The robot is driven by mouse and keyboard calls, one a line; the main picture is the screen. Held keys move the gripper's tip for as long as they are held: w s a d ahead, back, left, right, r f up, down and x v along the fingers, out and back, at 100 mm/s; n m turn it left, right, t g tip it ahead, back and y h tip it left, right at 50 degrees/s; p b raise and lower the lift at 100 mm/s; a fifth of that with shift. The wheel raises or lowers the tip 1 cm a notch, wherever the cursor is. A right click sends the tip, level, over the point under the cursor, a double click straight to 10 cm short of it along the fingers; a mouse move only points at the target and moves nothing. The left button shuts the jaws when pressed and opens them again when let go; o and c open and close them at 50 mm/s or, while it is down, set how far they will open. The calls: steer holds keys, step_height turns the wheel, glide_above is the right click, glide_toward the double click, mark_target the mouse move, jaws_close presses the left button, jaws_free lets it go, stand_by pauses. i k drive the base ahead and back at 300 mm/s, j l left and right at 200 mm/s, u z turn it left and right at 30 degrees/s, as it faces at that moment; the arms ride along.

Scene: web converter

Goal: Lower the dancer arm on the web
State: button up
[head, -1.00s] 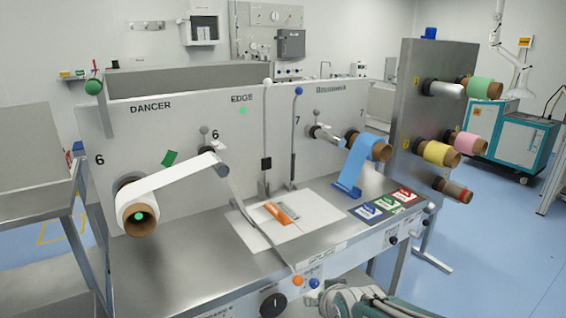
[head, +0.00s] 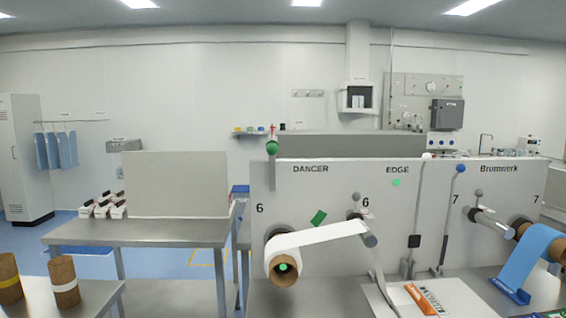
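The converter panel (head: 330,200) carries the word DANCER at its upper left. A short grey lever with a green ball (head: 272,148) stands upright at the panel's top left edge, left of that word. Which part is the dancer arm is not marked beyond this. The white web (head: 318,236) runs from a roll on a brown core (head: 284,268) up right to a small roller (head: 369,240), then hangs down toward the table. My gripper is not in view.
Two tall levers, white-knobbed (head: 427,157) and blue-knobbed (head: 461,168), stand right of the web. A blue web (head: 528,265) is at far right. A steel table (head: 150,233) with a backboard stands left, with brown cores (head: 64,280) in front. Blue floor shows between.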

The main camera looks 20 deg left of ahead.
mark_target(271, 146)
steer(key=u, duration=1.25)
